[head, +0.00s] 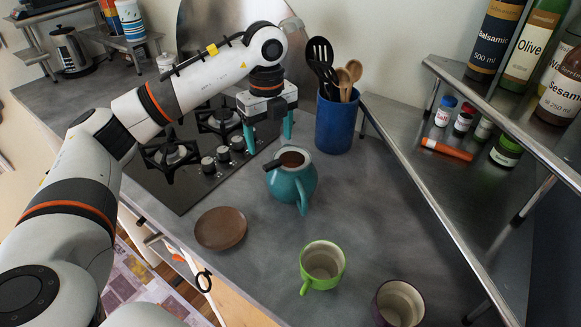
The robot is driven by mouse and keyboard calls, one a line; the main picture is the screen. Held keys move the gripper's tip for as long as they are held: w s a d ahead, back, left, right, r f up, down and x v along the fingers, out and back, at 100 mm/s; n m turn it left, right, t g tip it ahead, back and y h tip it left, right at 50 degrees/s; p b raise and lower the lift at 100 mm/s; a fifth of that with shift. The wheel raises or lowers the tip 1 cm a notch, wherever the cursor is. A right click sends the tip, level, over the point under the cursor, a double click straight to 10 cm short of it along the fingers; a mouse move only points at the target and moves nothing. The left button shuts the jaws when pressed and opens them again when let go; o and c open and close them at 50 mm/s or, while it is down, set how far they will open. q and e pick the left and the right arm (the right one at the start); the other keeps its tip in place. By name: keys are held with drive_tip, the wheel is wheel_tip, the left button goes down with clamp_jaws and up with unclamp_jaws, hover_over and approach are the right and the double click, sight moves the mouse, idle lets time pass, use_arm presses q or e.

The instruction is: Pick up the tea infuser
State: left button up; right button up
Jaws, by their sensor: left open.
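I cannot make out a tea infuser for certain. A teal teapot (290,186) stands on the grey counter, with a round opening that looks brown inside and a dark part sticking out at its upper left. Whether an infuser sits in it, I cannot tell. My left gripper (269,139) is open and empty, with its teal fingers pointing down. In the picture it is just above and left of the teapot, apart from it, near the stove's right edge. My right gripper is not in view.
A brown saucer (221,229), a green cup (322,265) and a dark purple cup (398,303) stand nearer the front. A blue utensil holder (336,122) stands behind the teapot. A stove (190,172) lies left; a metal shelf (470,190) with bottles and jars bounds the right.

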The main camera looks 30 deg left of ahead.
sight(274, 163)
use_arm(q)
drive_tip(key=f, duration=0.3)
drive_tip(key=shift+s, duration=0.25)
drive_tip(key=f, duration=0.1)
drive_tip(key=f+p, duration=0.1)
drive_tip(key=f, duration=0.1)
drive_tip(key=f+p, duration=0.1)
drive_tip(key=shift+w+d+f, duration=0.25)
drive_tip(key=shift+w+f, duration=0.15)
drive_tip(key=shift+f, duration=0.35)
drive_tip(key=c, duration=1)
